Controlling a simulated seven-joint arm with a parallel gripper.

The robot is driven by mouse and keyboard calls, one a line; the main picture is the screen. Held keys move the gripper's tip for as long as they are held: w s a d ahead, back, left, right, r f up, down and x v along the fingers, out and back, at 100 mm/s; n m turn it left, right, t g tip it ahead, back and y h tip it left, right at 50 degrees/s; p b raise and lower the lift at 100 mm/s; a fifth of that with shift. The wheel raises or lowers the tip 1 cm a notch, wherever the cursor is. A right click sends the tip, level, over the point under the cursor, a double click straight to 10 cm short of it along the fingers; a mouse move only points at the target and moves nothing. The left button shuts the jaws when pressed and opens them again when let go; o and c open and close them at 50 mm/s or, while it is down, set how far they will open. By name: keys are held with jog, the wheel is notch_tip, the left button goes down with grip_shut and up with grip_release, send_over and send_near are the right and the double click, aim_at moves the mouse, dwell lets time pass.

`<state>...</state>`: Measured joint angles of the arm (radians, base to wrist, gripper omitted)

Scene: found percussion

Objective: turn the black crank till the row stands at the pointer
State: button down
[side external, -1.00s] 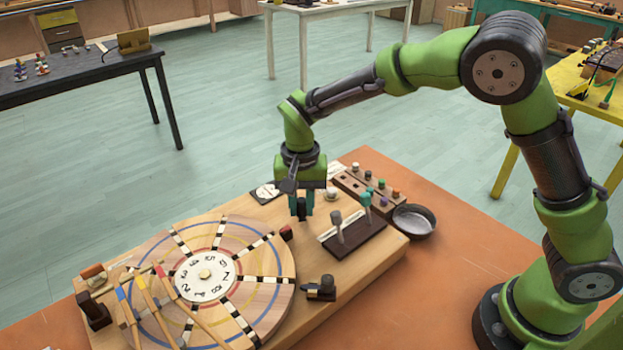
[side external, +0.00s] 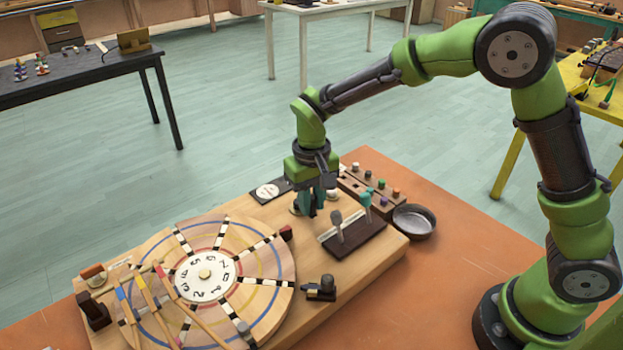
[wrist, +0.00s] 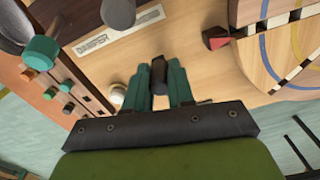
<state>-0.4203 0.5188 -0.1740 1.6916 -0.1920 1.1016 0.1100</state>
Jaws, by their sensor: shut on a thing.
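My gripper (side external: 317,205) is low over the wooden board, its teal fingers shut on the black crank's upright grip. The black grip (wrist: 159,76) shows between the fingertips in the wrist view; the crank's arm is mostly hidden. A large wooden wheel (side external: 275,262) lies left of the gripper, with rows of black and white blocks and a numbered white dial (side external: 205,277). A red-faced pointer (side external: 286,233) stands at its rim and also shows in the wrist view (wrist: 216,38). The end of one row (side external: 262,243) lies close to it; exact alignment I cannot tell.
Right of my gripper stand a grey-knobbed lever (side external: 338,226) and a teal-knobbed lever (side external: 366,202) on a dark base. Behind them is a block with coloured pegs (side external: 375,185). A metal bowl (side external: 414,222) sits at the right. Mallets (side external: 147,297) lie over the wheel's left side.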

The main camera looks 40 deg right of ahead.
aim_at(312, 197)
dwell(0.3)
jog(key=c, duration=1)
grip_release()
jog(key=shift+o, duration=0.2)
notch_tip(312, 197, up, 17)
jog(key=s+d+t+y, duration=0.1)
jog(key=s+d+t, duration=0.2)
jog(key=s, duration=0.6)
jog(key=s+d+m+t+y, duration=0.1)
jog(key=s+d+t, duration=0.3)
jog(key=s, duration=0.5)
jog(key=shift+s+d+f+m, duration=0.3)
jog(key=shift+s+d, duration=0.1)
jog(key=shift+d, duration=0.75)
